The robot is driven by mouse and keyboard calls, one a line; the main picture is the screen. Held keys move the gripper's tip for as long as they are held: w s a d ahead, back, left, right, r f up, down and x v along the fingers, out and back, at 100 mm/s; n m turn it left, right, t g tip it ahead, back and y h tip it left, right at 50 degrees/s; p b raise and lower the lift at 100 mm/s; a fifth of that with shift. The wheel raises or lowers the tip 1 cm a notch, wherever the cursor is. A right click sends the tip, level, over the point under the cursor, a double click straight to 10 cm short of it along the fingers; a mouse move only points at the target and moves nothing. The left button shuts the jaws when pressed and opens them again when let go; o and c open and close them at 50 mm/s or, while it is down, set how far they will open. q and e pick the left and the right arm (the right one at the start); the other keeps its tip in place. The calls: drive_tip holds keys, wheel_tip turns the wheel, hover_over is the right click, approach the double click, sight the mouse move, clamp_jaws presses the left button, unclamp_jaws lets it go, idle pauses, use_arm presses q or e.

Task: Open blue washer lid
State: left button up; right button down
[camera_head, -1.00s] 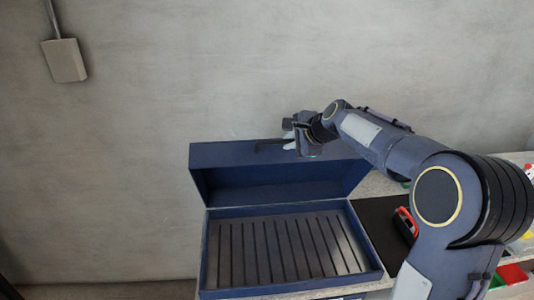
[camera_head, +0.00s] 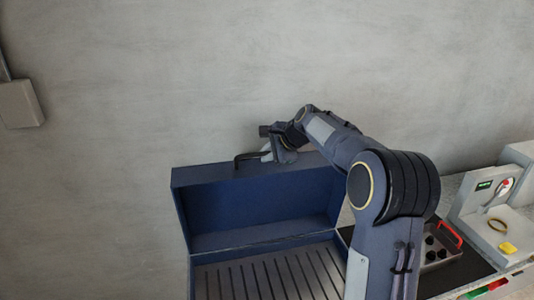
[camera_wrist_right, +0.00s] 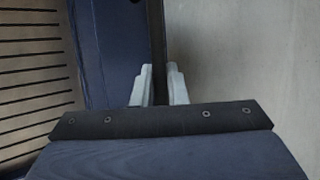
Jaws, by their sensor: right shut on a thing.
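The blue washer (camera_head: 265,278) is a box with a dark slatted floor. Its blue lid (camera_head: 262,208) stands raised at the back, its inner side facing me. A black bar handle (camera_head: 247,157) is on the lid's upper edge. My right gripper (camera_head: 268,153) is shut on this handle. In the right wrist view the pale fingers (camera_wrist_right: 158,88) close around the black bar (camera_wrist_right: 157,40), with the blue lid (camera_wrist_right: 104,50) and slats to its left. The washer's front is cut off by the frame, and my right arm covers its right side. My left gripper is not in view.
A grey wall (camera_head: 260,60) rises close behind the lid. To the right, a counter holds a tray with a red handle (camera_head: 447,234) on a black surface and a white device (camera_head: 490,208). A grey wall box (camera_head: 20,104) is at far left.

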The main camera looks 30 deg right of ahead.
drive_tip(key=shift+f, duration=0.15)
drive_tip(key=c, duration=1.5)
unclamp_jaws()
drive_tip(key=shift+o, duration=0.2)
drive_tip(key=b+v, duration=0.1)
drive_tip(key=v, duration=0.7)
drive_tip(key=shift+b, duration=0.3)
drive_tip(key=shift+w, duration=0.1)
